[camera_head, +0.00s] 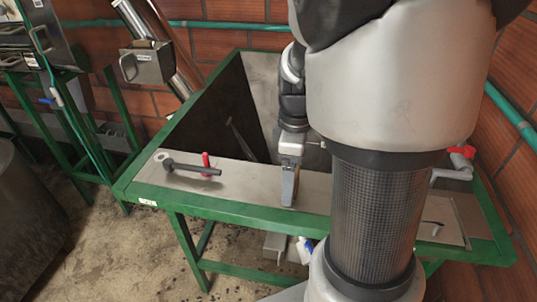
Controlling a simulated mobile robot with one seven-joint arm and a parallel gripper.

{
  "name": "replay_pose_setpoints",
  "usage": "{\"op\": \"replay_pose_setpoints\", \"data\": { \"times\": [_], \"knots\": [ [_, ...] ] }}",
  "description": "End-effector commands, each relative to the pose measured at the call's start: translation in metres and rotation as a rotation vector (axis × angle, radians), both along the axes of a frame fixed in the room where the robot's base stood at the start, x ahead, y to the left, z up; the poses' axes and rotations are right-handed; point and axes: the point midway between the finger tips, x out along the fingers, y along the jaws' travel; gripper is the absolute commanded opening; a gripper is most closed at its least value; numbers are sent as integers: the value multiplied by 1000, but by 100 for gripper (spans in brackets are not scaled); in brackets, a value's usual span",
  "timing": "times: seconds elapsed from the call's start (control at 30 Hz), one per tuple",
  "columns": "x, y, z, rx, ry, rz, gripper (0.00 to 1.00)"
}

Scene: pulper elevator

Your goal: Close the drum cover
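A green-framed machine (235,211) with a grey metal top stands in front of me. It has a deep, dark open hopper (228,110) at its back left. I cannot tell for certain which part is the drum cover. A flat grey panel (452,222) with a small dark handle lies at the right end of the top, partly hidden by my arm. My gripper (289,188) points down over the grey strip in front of the hopper, near the front edge. Its fingers are seen edge-on, so their opening does not show.
A grey crank with a red knob (462,151) is at the right. A metal box (147,64) on a slanted tube stands behind left. Brick walls close off the back and right.

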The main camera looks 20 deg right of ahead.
Motion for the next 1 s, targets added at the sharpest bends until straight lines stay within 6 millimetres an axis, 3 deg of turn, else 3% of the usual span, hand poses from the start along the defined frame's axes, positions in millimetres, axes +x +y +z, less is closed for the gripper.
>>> {"op": "replay_pose_setpoints", "data": {
  "times": [0.23, 0.5, 0.57, 0.8, 1.0],
  "knots": [
    [0, 0, -3, 0, 0, 0, 88],
    [0, 0, -2, -1, -1, 0, 44],
    [0, 0, -2, 0, -1, 0, 38],
    [1, 0, 2, 0, -4, 0, 38],
    [2, -1, 36, 1, -8, -1, 38]
  ]
}}
